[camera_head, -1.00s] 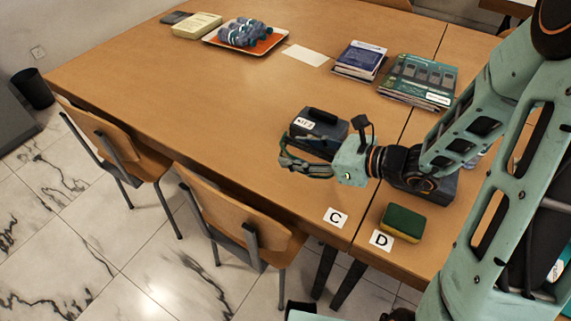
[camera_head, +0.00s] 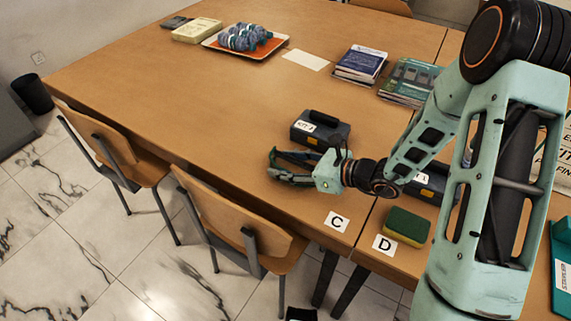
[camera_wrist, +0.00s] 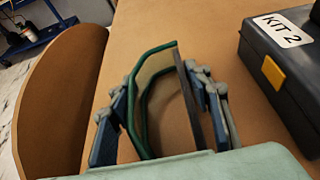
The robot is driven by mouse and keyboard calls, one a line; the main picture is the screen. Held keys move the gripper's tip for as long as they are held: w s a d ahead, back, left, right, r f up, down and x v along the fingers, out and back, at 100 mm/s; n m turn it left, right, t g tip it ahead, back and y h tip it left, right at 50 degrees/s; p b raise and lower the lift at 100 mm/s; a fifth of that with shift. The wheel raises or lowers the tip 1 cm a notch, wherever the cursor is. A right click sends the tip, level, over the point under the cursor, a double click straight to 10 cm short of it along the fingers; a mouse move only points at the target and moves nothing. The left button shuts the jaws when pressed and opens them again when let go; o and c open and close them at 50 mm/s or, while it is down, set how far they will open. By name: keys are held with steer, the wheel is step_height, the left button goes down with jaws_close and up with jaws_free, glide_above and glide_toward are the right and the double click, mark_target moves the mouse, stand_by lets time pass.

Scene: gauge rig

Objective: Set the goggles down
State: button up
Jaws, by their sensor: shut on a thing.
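My gripper (camera_head: 292,168) is shut on the goggles, near the table's front edge and in front of a dark case. In the wrist view, the goggles (camera_wrist: 147,88) show as a curved, clear band with a green rim, between the blue-grey fingers of my gripper (camera_wrist: 158,112). In the head view the goggles are dark, small and hard to tell from the fingers. They are over the wooden table (camera_head: 215,110); I cannot tell whether they touch it.
The dark case labelled KIT 2 (camera_wrist: 285,70) is close on the right in the wrist view; it also shows in the head view (camera_head: 320,130). A second case (camera_head: 428,185) and a green-yellow sponge (camera_head: 407,226) lie right. Labels C (camera_head: 337,221) and D (camera_head: 384,245) mark the front edge.

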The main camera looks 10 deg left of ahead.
steer(key=shift+f, duration=0.15)
steer(key=o, duration=1.2)
steer(key=shift+c, duration=0.2)
steer(key=shift+r, duration=0.3)
steer(key=p+v, duration=0.1)
steer(key=v, duration=1.1)
steer(key=shift+f, duration=0.15)
